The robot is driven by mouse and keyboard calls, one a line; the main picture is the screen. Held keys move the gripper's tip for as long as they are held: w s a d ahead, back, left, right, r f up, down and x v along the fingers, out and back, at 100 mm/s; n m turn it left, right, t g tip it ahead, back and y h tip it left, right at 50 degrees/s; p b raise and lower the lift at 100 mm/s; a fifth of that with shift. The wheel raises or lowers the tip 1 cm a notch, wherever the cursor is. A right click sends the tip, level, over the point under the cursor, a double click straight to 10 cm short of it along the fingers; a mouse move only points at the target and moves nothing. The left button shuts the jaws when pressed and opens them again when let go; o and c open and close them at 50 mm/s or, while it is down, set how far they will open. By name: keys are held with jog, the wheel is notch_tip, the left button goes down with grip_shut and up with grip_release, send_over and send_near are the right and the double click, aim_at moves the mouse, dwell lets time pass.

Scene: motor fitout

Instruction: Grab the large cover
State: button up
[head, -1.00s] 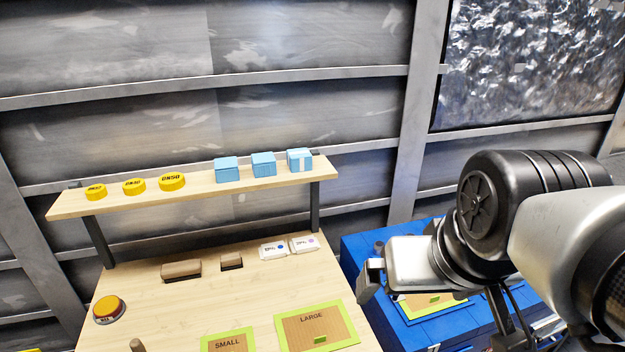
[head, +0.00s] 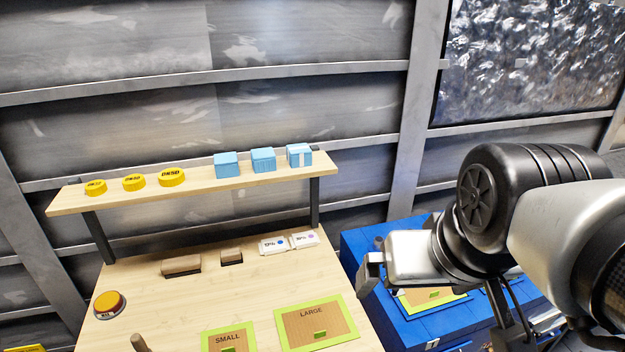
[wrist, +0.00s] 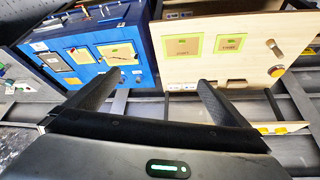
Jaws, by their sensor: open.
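A flat brown panel marked LARGE (head: 311,327), with a green rim and a small green grip, lies on the wooden table near its front right. It also shows in the wrist view (wrist: 181,46), seen upside down. A smaller similar panel marked SMALL (head: 228,340) lies to its left. My gripper (head: 368,272) is raised to the right of the LARGE panel, apart from it. In the wrist view my gripper (wrist: 155,88) has its two fingers spread wide, with nothing between them.
A shelf (head: 200,195) behind the table holds yellow DN-marked caps (head: 172,177) and blue boxes (head: 263,160). A round yellow button (head: 109,303) sits at the table's left. A blue cabinet (head: 365,246) stands to the right. The table's middle is mostly clear.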

aim_at(318, 328)
jog(key=shift+c, duration=0.4)
